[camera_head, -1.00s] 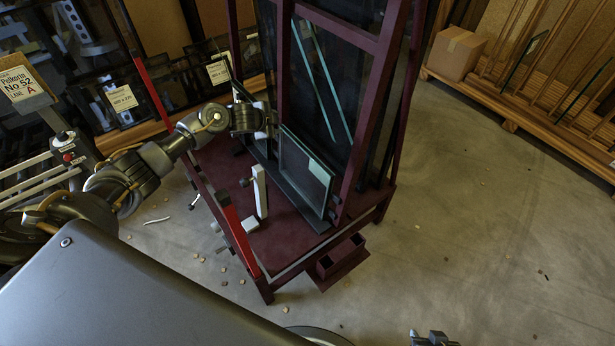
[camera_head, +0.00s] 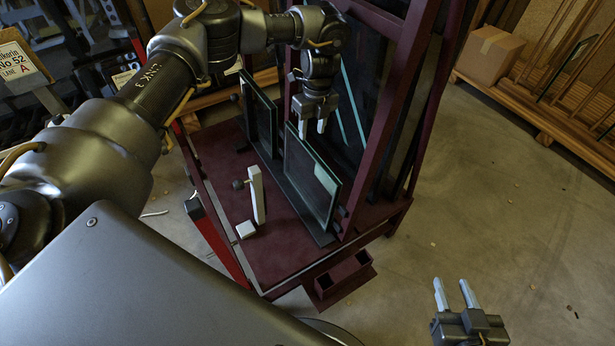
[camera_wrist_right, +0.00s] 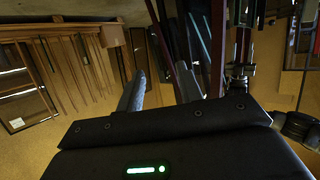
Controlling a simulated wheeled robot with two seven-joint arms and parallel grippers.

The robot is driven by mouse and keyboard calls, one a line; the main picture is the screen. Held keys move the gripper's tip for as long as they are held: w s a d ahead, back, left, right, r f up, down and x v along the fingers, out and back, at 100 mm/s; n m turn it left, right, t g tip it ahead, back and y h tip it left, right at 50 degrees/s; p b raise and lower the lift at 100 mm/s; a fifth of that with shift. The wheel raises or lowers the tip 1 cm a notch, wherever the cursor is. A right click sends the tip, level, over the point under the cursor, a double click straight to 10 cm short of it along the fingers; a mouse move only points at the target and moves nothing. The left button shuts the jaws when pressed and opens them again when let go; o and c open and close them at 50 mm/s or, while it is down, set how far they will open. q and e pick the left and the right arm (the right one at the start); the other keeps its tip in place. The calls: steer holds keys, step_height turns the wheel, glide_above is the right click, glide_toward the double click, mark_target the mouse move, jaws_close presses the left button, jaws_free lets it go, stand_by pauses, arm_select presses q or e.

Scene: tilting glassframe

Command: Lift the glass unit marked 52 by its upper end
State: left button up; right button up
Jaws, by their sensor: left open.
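My left gripper (camera_head: 312,128) is open, fingers pointing down, at the front unit's upper edge. I cannot tell if the glass is between its fingers. My right gripper (camera_head: 453,284) is open and empty, low at the right; its fingers also show in the right wrist view (camera_wrist_right: 158,92).
The dark red frame (camera_head: 388,100) rises right behind the front glass. A white post (camera_head: 257,195) stands on its base. A cardboard box (camera_head: 492,55) sits on a wooden rack.

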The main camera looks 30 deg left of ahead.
mark_target(311, 150)
arm_select(q)
step_height(311, 150, down, 5)
steer(key=shift+s+r+b, duration=0.1)
steer(key=shift+b, duration=0.3)
steer(key=shift+s+a+f+b, duration=0.1)
steer(key=shift+f+b, duration=0.25)
steer(key=shift+f, duration=0.95)
steer(key=shift+a+f+b, duration=0.1)
steer(key=shift+f+b, duration=0.25)
steer(key=shift+f, duration=1.15)
arm_select(e)
steer(key=a+r+n+t+y, duration=0.1)
steer(key=a+r+t+y, duration=0.3)
steer(key=r, duration=0.3)
steer(key=shift+s+a+r+n+y, duration=0.25)
steer(key=shift+r+n+y, duration=0.05)
steer(key=shift+r, duration=0.05)
arm_select(q)
steer(key=shift+c, duration=0.3)
jaws_close()
steer(key=shift+r, duration=0.2)
